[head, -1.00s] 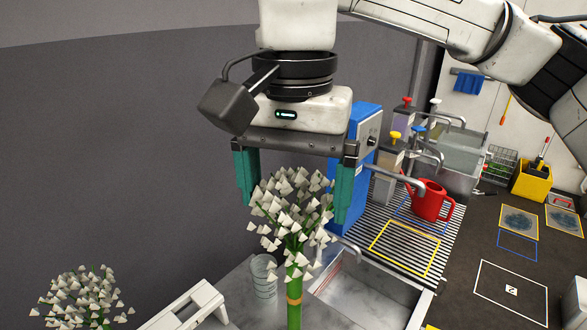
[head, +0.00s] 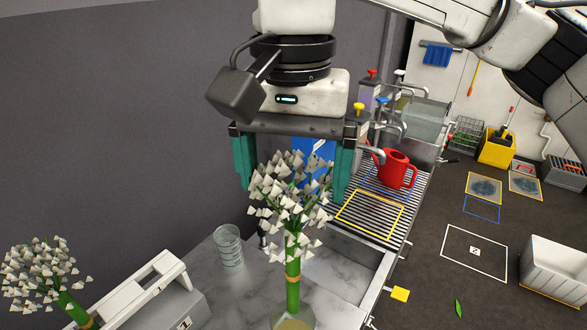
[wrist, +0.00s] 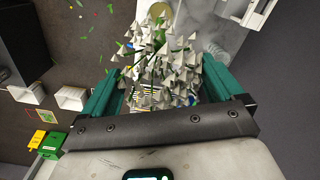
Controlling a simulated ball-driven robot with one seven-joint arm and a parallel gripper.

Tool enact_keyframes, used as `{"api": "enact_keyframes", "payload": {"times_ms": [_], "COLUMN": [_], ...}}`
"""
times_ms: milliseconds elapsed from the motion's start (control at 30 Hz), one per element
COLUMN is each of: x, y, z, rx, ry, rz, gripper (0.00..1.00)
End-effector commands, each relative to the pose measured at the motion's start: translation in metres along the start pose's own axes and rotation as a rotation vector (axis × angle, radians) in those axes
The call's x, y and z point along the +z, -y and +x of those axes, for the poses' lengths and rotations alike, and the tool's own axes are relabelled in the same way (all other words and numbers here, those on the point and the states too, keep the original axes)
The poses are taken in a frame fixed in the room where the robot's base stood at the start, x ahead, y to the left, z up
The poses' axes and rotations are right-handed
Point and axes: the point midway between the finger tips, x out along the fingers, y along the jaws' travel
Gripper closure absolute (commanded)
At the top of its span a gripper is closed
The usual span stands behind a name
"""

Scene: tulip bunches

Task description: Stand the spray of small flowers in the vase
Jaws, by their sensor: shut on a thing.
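In the wrist view the white flower heads (wrist: 165,70) fill the space between the fingers. A round clear vase (head: 291,321) with a yellowish inside shows at the bottom edge of the head view. The stem's lower end overlaps its mouth in the picture; I cannot tell whether it is inside or above. Most of the vase is cut off.
A ribbed clear glass (head: 228,247) stands left of the stem on the grey counter. Another white spray (head: 42,275) leans at the white rack (head: 150,290) on the left. A sink, a slatted drainer and a red watering can (head: 395,170) lie behind, to the right.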

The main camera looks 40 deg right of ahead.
Motion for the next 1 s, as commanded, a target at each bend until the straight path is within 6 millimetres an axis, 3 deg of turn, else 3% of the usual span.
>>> {"api": "enact_keyframes", "payload": {"times_ms": [1000], "x": [0.000], "y": [0.000], "z": [0.092], "rx": [0.000], "ry": [0.000], "rz": [0.000], "gripper": [0.57]}}
